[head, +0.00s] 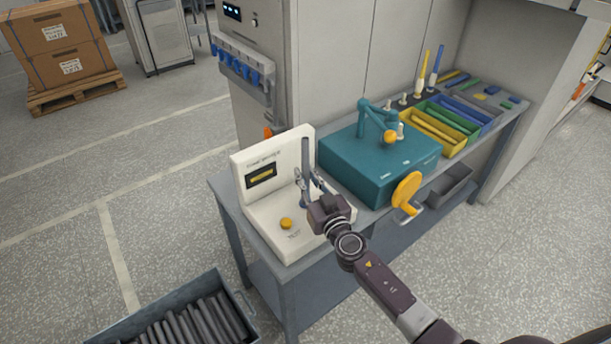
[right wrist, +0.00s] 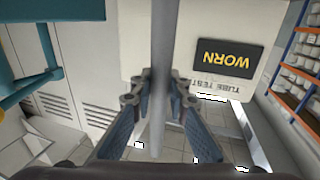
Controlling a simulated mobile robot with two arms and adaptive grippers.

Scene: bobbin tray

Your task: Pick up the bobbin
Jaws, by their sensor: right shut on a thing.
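The bobbin (head: 305,157) is a slim dark grey tube. It stands upright at the white tester (head: 246,205) on the bench; its lower end is partly hidden by my gripper. My right gripper (head: 307,183) is shut around its middle, one finger on each side. In the right wrist view, the bobbin (right wrist: 164,42) runs straight up between the fingertips (right wrist: 160,92). The tester display (right wrist: 227,58) reads WORN, upside down there. I cannot tell whether the bobbin's lower end touches the tester. My left gripper is not in view.
A teal machine (head: 372,180) with a yellow hand wheel (head: 407,192) stands right of the tester. Yellow, green and blue trays (head: 458,145) hold coloured rods farther right. A grey crate (head: 240,293) of several dark tubes is at the lower left. Open floor lies to the left.

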